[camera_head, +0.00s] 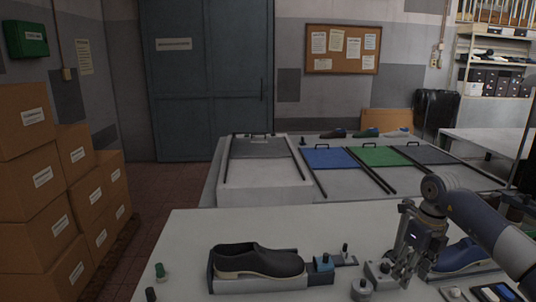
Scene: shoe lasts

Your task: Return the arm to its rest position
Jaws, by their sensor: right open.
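My right arm comes in from the right edge. My right gripper (402,277) points down over the front table, with its fingers open and nothing seen between them. It is beside a small grey fixture block (378,272), and I cannot tell whether they touch. A dark clog-like shoe (258,260) with a tan sole lies on a grey holder to the left of the gripper. A blue shoe or last (463,255) lies right of the gripper, partly hidden by my arm. My left gripper is not in view.
The front table (190,240) has small knobs and a blue block (323,263) near the shoe. A back table holds a blue panel (328,158), a green panel (384,156) and several shoes behind. Stacked cartons (30,215) stand left. The front table's left part is mostly clear.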

